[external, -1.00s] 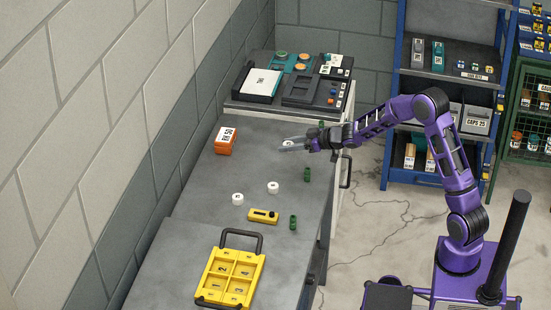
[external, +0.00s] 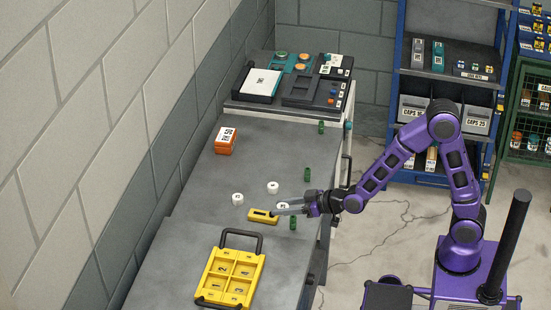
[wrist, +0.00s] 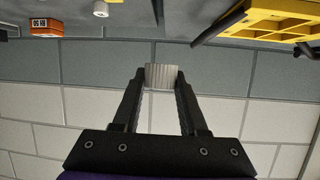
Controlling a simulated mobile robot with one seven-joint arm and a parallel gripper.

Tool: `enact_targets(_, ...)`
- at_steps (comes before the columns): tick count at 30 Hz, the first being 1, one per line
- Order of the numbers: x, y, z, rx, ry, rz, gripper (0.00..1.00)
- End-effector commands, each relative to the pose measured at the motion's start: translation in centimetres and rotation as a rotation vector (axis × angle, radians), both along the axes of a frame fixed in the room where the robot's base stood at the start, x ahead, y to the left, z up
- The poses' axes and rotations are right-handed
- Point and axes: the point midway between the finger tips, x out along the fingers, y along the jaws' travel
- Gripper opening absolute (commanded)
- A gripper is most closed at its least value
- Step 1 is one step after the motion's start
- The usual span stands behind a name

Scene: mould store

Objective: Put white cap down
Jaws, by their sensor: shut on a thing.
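My gripper (external: 284,208) is shut on a white cap (external: 282,206) over the grey bench, near its right edge. In the wrist view the held cap (wrist: 161,77) shows as a pale ribbed piece between the fingertips of my gripper (wrist: 161,85). I cannot tell whether it touches the bench top. Two other white caps stand on the bench, one (external: 273,187) just behind the gripper and one (external: 237,199) farther left. A white cap (wrist: 101,8) also shows at the top of the wrist view.
A yellow block (external: 263,216) lies just left of my gripper. Green cylinders stand close in front (external: 293,223) and behind (external: 307,174). A yellow compartment tray (external: 257,272) is nearer, an orange box (external: 225,146) farther back. The bench between box and caps is clear.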

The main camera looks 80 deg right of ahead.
Motion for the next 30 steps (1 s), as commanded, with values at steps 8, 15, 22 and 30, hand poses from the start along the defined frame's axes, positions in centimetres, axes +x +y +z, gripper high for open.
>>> enact_targets(8, -4.9, -0.3, -1.2, -0.011, 0.008, -0.157, 0.00)
enact_targets(15, -6.4, -0.8, -1.6, -0.022, 0.016, -0.212, 0.00)
enact_targets(22, -5.6, -2.0, -1.9, -0.022, 0.018, -0.247, 0.00)
enact_targets(30, -0.3, -11.9, -3.7, -0.024, 0.022, -0.513, 0.00)
